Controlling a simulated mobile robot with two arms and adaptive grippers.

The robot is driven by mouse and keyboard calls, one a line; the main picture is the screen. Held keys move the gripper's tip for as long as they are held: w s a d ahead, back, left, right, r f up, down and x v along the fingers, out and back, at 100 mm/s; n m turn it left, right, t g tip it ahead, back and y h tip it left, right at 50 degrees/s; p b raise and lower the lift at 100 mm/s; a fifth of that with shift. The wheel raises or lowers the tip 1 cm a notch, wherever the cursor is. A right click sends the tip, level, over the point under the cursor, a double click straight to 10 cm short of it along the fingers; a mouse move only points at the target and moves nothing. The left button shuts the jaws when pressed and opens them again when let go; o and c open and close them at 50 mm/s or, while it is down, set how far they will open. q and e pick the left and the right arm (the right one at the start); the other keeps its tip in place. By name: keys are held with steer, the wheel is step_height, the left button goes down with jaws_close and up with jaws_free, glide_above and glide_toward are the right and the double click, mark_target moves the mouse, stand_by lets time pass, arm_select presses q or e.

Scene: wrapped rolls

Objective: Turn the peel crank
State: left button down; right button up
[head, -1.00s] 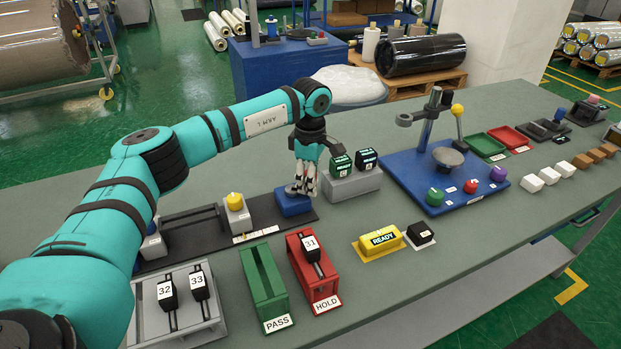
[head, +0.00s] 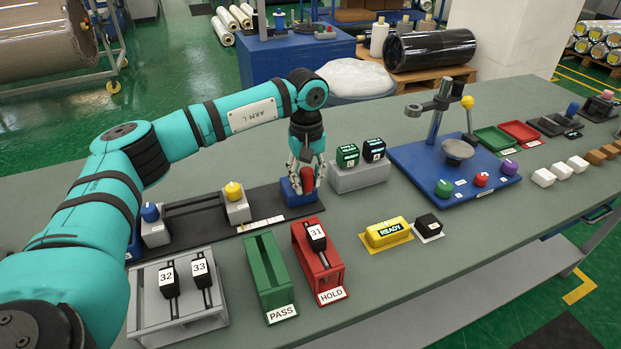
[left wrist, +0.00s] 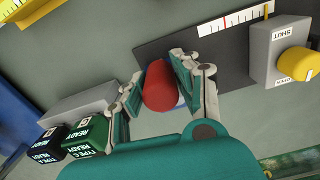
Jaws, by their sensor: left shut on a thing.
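The peel crank shows a red handle (head: 307,178) above a blue base (head: 290,196) at the right end of a dark rail. My left gripper (head: 305,182) comes down from above and is shut on the red handle. In the left wrist view, the red handle (left wrist: 160,86) lies between the two fingers of the left gripper (left wrist: 158,88), and a bit of blue base shows beside it. The fingers hide part of the crank. My right gripper is not in view.
The dark rail (head: 190,222) carries a grey block with a yellow knob (head: 234,190). Green PASS (head: 265,280) and red HOLD (head: 318,262) racks stand in front.

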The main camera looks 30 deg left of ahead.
arm_select(q)
steer(key=shift+s+a+r+m, duration=0.1)
steer(key=shift+a+r+m, duration=0.15)
steer(key=shift+m, duration=0.45)
steer(key=c, duration=1.3)
jaws_free()
steer(key=o, duration=0.3)
steer(key=shift+s+f, duration=0.1)
steer(key=shift+f, duration=0.05)
step_height(320, 180, up, 12)
